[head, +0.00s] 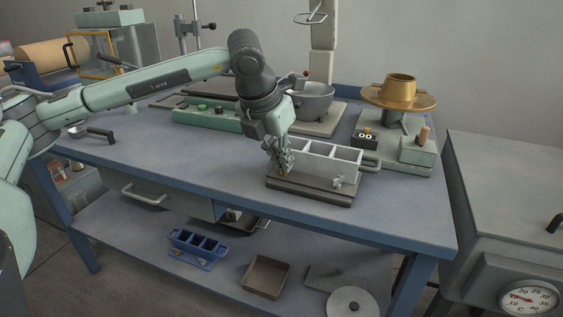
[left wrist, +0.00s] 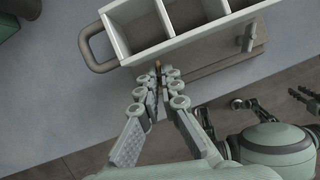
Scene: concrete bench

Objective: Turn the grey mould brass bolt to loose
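The grey mould (head: 347,152) is a pale box with open compartments, on a dark base plate (head: 318,195) near the bench's front edge. It also shows at the top of the left wrist view (left wrist: 124,37). The brass bolt (left wrist: 157,66) stands upright at the mould's front left. My left gripper (head: 281,168) comes down over it, its fingers drawn together on either side, and it seems shut on the bolt. The fingers hide most of it. A grey T-shaped bolt (head: 337,182) stands at the front right. Jointed parts of mine, possibly my right gripper, show at the left wrist view's right edge.
A turntable with a brass pot (head: 400,88) and a counter box (head: 365,136) stand right of the mould. A grey bowl (head: 314,100) is behind it. A blue mould (head: 197,246) and a tray (head: 266,277) lie on the lower shelf.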

